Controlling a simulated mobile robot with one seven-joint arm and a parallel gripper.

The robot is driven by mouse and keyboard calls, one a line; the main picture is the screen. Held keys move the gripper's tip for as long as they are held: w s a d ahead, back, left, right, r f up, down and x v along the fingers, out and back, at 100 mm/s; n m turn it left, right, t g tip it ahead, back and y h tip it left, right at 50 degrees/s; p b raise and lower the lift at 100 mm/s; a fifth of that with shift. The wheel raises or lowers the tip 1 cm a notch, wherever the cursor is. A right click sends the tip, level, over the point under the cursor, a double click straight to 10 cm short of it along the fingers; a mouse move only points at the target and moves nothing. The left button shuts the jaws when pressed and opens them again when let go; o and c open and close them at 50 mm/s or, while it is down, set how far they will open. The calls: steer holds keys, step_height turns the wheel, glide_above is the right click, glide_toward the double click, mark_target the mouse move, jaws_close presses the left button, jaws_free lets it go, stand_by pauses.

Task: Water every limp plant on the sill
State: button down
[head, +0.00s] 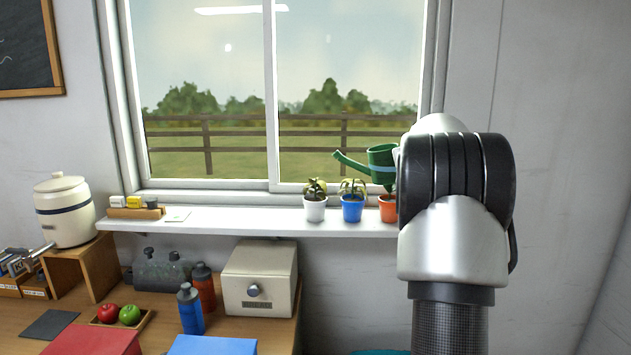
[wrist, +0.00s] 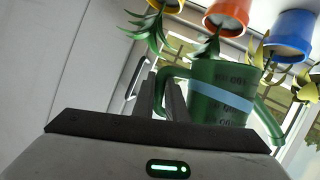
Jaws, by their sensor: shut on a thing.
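My gripper (wrist: 163,95) is shut on the handle of a green watering can (wrist: 215,88) with a pale blue band. In the head view the can (head: 381,160) is held above the sill (head: 240,224), its spout pointing left over the blue and white pots; my arm hides its right side. On the sill stand a white pot (head: 315,210), a blue pot (head: 352,208) and an orange pot (head: 387,208). The wrist view, upside down, adds a yellow pot (wrist: 168,5). The blue pot's plant (wrist: 262,52) is yellowish and drooping. The yellow pot's plant (wrist: 152,32) is green. No water shows.
Below are a cream box (head: 260,278), bottles (head: 190,308), a fruit tray (head: 119,318) and a lidded crock (head: 65,212). The window is behind.

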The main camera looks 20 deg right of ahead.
steer(key=shift+w+a+r, duration=0.1)
steer(key=shift+a+r, duration=0.05)
steer(key=shift+r, duration=0.05)
steer(key=shift+a+r, duration=0.1)
steer(key=shift+a, duration=0.1)
steer(key=shift+d, duration=0.15)
steer(key=shift+p, duration=0.3)
